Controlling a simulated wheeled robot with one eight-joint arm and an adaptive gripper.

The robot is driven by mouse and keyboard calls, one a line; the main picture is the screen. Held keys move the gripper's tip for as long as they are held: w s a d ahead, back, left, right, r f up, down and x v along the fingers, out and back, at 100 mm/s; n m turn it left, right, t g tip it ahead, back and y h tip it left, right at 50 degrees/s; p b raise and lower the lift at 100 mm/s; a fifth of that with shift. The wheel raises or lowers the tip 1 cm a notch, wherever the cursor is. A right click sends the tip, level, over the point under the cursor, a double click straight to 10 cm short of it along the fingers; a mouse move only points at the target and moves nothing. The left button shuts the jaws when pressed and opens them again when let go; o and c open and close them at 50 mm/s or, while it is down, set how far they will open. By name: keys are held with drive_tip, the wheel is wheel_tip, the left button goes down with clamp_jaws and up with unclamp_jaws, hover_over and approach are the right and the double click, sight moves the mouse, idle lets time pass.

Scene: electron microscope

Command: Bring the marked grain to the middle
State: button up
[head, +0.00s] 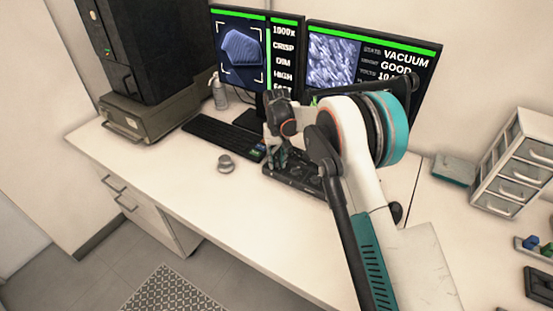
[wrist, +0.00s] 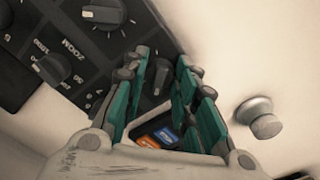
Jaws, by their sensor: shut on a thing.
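On the left monitor (head: 240,12), a blue faceted grain (head: 243,47) lies roughly mid-picture inside white corner brackets. The text beside it reads 1000x, CRISP, DIM, HIGH; the lowest line is partly hidden. My gripper (head: 276,162) points down at the dark control panel (head: 298,183) in front of the monitors. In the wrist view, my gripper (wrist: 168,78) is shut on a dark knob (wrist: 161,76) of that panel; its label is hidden. The knob marked ZOOM (wrist: 52,68) and another knob (wrist: 104,13) stand apart from the fingers.
A round silver knob (head: 226,163) sits on the desk left of the panel. It also shows in the wrist view (wrist: 262,116). A keyboard (head: 222,136) lies behind. The right monitor (head: 365,65) shows a grainy picture and VACUUM GOOD. The desk's front left is clear.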

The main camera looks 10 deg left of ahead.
sight(277, 160)
drive_tip(key=shift+n, duration=0.5)
drive_tip(key=o, duration=1)
wheel_tip(277, 160, up, 12)
idle(1.0)
